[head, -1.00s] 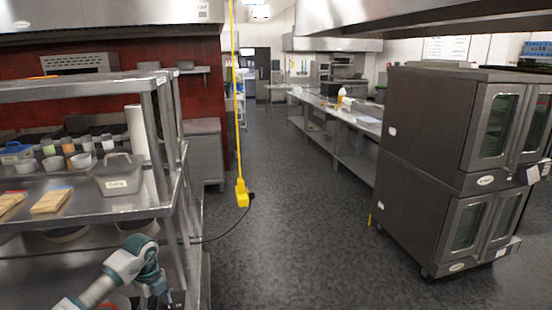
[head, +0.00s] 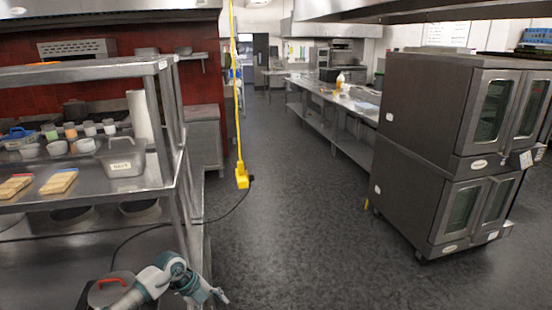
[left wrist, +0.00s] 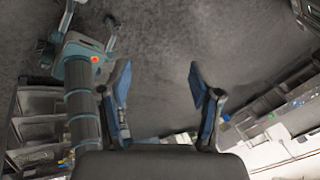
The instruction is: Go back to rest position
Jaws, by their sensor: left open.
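My left gripper (head: 218,296) is at the bottom of the head view, in front of the steel shelf unit's right post. In the left wrist view its two blue-lined fingers (left wrist: 162,95) stand apart with nothing between them, and the dark floor lies beyond. Part of my own body shows at the upper left of that view. My right gripper is not in the head view.
A steel shelf unit (head: 160,197) with tubs and boards stands at left. A pot with a red-handled lid (head: 108,291) sits low beside my left arm. A yellow socket (head: 242,178) hangs in the aisle. Stacked ovens (head: 418,150) stand right. The floor (head: 300,220) between is clear.

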